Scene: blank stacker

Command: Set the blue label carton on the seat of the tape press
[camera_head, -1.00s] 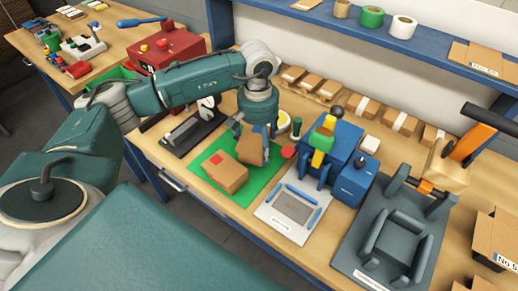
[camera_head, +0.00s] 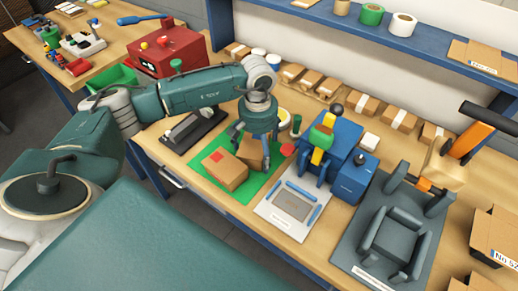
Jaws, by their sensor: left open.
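A brown carton (camera_head: 250,153) sits on the green mat (camera_head: 238,196), under my left gripper (camera_head: 254,146). My left gripper is open, its fingers down around or just beside this carton; I cannot tell whether they touch it. No blue label shows on the carton's visible faces. A second brown carton (camera_head: 226,175) with a red label lies beside it on the mat. A blue machine (camera_head: 343,147) with yellow and green parts stands to the right. In front of it is a pale plate (camera_head: 266,210) with blue rails and an empty grey seat (camera_head: 293,207). My right gripper is not in view.
A dark grey fixture (camera_head: 395,240) stands to the right, near an orange-handled tool (camera_head: 474,140). Several small cartons (camera_head: 365,105) line the back under the blue shelf (camera_head: 400,42). A red box (camera_head: 170,50) stands at the left.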

